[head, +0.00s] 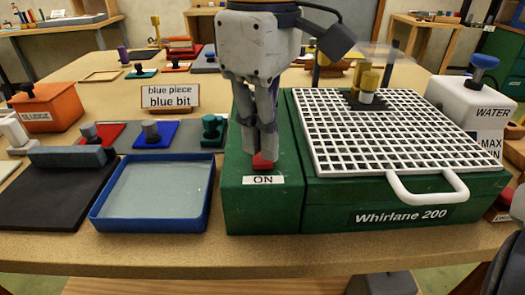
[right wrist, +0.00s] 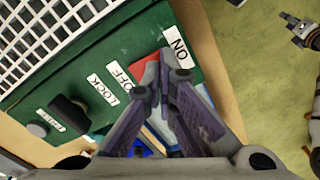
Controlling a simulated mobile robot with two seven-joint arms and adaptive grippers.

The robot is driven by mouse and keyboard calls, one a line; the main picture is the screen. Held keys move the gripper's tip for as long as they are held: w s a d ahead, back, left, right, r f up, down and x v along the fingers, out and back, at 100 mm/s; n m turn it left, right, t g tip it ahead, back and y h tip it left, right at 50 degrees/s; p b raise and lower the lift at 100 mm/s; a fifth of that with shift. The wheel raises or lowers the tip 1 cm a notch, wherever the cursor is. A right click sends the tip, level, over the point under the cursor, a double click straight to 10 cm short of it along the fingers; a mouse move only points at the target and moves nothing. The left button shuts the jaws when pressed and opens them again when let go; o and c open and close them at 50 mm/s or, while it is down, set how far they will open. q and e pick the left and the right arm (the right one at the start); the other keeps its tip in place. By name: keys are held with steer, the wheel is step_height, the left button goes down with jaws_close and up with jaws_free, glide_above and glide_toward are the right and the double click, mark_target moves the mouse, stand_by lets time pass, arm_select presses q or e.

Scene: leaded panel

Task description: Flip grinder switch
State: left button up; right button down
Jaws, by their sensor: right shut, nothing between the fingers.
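The grinder (head: 400,192) is a dark green box marked Whirlane 200. Its red switch (head: 262,163) is at the front of the left green section, just behind the ON label (head: 263,180). My right gripper (head: 257,150) points down with fingers closed and empty, its tips at the switch and partly hiding it. In the right wrist view the red switch (right wrist: 143,66) shows beside the fingertips (right wrist: 163,68), between the OFF and ON labels. Whether the tips touch it I cannot tell. My left gripper is not in view.
A white grid (head: 395,125) with a handle (head: 428,188) covers the grinder's right part. A blue tray (head: 155,190) stands close to its left, beside a dark slab (head: 55,195). A white WATER container (head: 470,105) is at the right. A blue bit sign (head: 171,97) stands behind.

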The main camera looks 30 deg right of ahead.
mark_target(263, 161)
steer(key=shift+f, duration=0.75)
step_height(263, 161, up, 2)
steer(key=shift+s+r+p, duration=0.1)
steer(key=shift+r+p, duration=0.15)
steer(key=shift+p, duration=0.45)
steer(key=shift+r, duration=2.25)
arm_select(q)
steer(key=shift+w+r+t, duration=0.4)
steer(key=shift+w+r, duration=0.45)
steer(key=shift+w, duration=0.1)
